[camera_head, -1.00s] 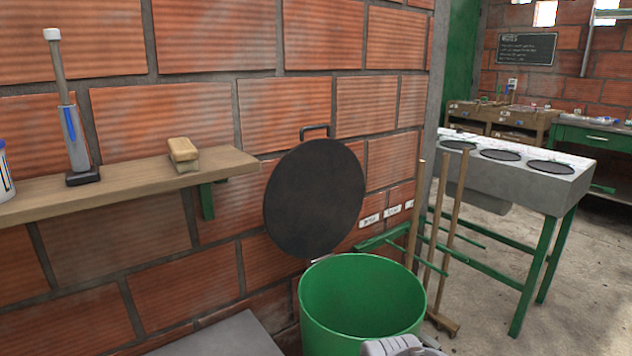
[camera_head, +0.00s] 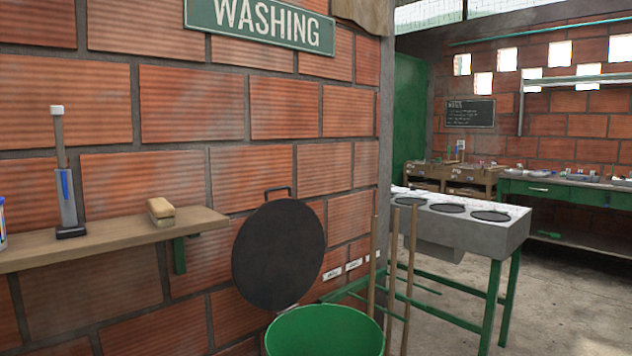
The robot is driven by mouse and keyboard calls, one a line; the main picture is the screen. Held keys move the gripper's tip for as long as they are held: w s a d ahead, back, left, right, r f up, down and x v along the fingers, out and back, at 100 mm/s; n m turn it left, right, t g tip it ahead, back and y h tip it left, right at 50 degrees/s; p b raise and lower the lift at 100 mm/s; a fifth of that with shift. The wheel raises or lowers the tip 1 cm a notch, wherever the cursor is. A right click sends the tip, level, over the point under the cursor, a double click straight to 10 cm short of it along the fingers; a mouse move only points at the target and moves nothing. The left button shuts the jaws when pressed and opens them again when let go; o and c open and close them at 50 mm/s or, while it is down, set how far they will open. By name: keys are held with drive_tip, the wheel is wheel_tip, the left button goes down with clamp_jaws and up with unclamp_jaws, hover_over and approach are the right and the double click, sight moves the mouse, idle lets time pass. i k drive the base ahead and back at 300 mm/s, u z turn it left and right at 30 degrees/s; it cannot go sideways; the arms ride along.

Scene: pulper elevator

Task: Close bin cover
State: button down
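The bin cover (camera_head: 279,254) is a dark round lid with a handle (camera_head: 277,191) on its upper edge. It stands open, tilted up close to the brick wall, joined at its lower edge to the back rim of the bin. The green bin (camera_head: 325,333) is at the bottom of the view, with its open mouth showing and its lower part cut off by the frame. My gripper is not in view.
A wooden shelf (camera_head: 105,236) on the left wall holds a brush (camera_head: 160,211) and a pump-like tool (camera_head: 66,190). Wooden poles (camera_head: 408,275) stand right of the bin. A grey-topped table (camera_head: 470,231) with dark round discs is behind them. Concrete floor shows at the right.

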sight(278, 253)
drive_tip(key=z, duration=1.1)
drive_tip(key=i, duration=1.2)
drive_tip(key=u, duration=1.95)
